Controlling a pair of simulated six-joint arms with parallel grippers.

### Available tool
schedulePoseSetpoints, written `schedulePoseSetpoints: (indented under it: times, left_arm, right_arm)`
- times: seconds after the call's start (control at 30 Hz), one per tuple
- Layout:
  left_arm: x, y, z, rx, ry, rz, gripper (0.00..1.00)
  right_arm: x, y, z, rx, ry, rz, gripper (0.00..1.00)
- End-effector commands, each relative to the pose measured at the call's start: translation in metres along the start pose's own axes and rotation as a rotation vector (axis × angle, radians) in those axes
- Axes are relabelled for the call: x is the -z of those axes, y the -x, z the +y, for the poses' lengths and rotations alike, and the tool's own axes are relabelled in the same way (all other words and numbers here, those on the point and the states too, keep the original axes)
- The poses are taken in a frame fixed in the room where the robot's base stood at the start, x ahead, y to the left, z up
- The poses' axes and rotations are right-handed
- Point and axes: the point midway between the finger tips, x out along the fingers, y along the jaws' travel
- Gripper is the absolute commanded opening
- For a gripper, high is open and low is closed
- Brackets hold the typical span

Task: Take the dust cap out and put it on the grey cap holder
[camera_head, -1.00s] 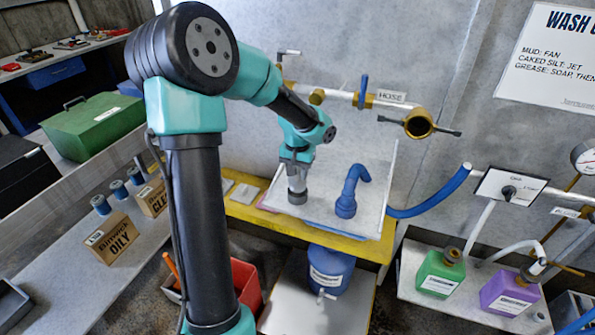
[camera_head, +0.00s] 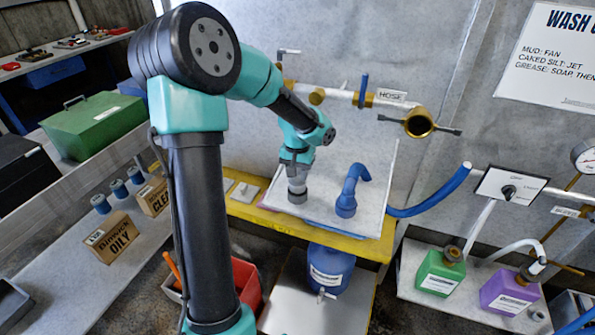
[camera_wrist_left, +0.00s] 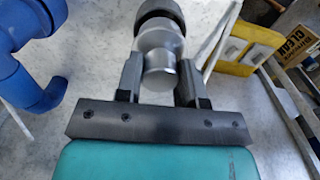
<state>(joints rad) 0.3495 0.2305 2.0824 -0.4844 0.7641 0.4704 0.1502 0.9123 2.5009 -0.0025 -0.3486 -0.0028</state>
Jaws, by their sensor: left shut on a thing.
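My left gripper (camera_head: 297,173) is over the pale tray (camera_head: 372,222) by the wall. It is shut on a silver piece with a dark rim (camera_head: 297,188). In the left wrist view, the silver piece (camera_wrist_left: 160,46) sits between the two fingers, its dark rim at the far end. I cannot tell for sure that this is the dust cap, or whether it touches the tray. Small grey plates (camera_head: 244,191) lie on the yellow bench left of the tray; they may be the cap holder. My right gripper is not in view.
A blue bent pipe (camera_head: 347,196) stands on the tray just right of the gripper. A brass coupling (camera_head: 419,124) on a wall pipe faces outward. A blue hose (camera_head: 430,201) runs right. Green (camera_head: 440,273) and purple (camera_head: 508,292) containers stand lower right.

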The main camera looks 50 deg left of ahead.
Motion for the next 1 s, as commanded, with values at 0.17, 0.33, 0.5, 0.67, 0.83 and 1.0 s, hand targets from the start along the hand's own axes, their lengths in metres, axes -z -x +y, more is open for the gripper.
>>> schedulePoseSetpoints:
  times: [0.17,0.33,0.5,0.67,0.83,1.0]
  left_arm:
    - [0.0,-0.003,0.0,0.0,0.0,0.0,0.11]
    - [0.0,-0.005,0.0,0.0,0.0,0.0,0.11]
    - [0.0,-0.008,0.0,0.0,0.0,0.0,0.11]
    - [0.0,-0.011,0.0,0.0,-0.001,-0.001,0.11]
    - [0.0,-0.013,0.0,0.0,-0.001,-0.001,0.11]
    - [0.0,-0.016,0.0,0.0,-0.001,0.0,0.11]
  right_arm:
    - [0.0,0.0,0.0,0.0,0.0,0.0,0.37]
    - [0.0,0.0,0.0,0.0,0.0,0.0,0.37]
    - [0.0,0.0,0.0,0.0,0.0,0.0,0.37]
    - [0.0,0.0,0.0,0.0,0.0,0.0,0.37]
    - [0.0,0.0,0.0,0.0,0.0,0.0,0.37]
    - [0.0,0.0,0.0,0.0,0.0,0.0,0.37]
